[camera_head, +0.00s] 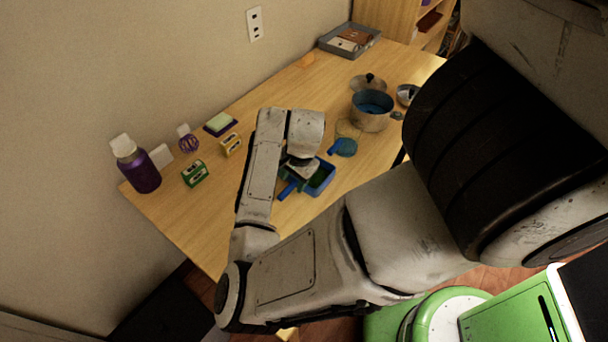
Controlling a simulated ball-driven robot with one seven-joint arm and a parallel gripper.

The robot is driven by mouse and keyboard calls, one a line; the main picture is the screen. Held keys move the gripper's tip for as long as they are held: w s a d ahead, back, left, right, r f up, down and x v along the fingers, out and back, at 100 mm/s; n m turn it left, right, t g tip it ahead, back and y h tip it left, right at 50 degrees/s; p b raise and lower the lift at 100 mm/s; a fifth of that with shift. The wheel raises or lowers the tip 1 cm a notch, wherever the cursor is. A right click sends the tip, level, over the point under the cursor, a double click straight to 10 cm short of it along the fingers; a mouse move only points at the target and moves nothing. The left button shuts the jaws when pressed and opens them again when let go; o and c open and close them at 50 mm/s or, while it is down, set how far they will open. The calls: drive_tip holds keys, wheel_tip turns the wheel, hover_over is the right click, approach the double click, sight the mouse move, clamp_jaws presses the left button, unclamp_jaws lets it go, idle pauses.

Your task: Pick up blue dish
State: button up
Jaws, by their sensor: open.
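The blue dish (323,178) is a small square dish with a raised rim and a handle-like part sticking out at its lower left. It lies on the wooden table (235,234), near the front edge. My wrist hides part of the dish and most of the fingers. I cannot tell whether the fingers touch the dish.
A pot with a blue inside (371,119) stands behind, with a small blue item (343,147) nearer the dish. A purple bottle (139,172), a green box (195,174) and a yellow box (231,145) stand left. A grey tray (350,50) is at the back.

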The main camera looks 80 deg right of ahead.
sight(289, 188)
drive_tip(key=f, duration=0.2)
drive_tip(key=w+f, duration=0.1)
drive_tip(key=f, duration=0.1)
drive_tip(key=shift+w+d+f, duration=0.2)
drive_tip(key=shift+f, duration=0.1)
drive_tip(key=shift+c, duration=0.4)
clamp_jaws()
